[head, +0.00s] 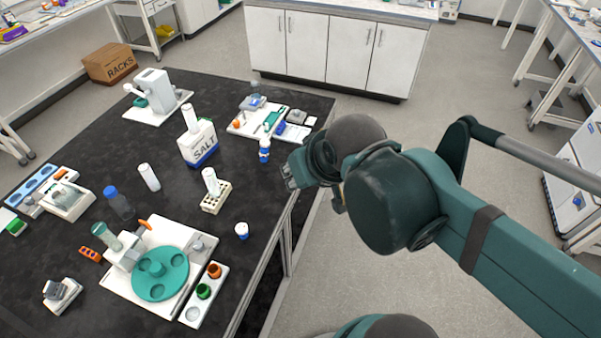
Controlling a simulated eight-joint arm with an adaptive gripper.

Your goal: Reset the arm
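My arm comes in from the right side of the head view, green and dark grey. My gripper (290,177) is at the far end of it, above the right edge of the black table (100,160). The gripper is small here and partly hidden by the arm's own joints, so I cannot tell whether it is open or shut. Nothing can be made out in it. The closest objects to it are a small blue-and-white bottle (264,150) to its upper left and the white-and-blue SALT box (199,146) further left.
A white platform with a green turntable (160,274) stands at the front of the table. A small rack (216,197) holds a white tube. A white tray (245,128) lies at the back. A RACKS carton (109,63) sits on the floor. The floor right of the table is open.

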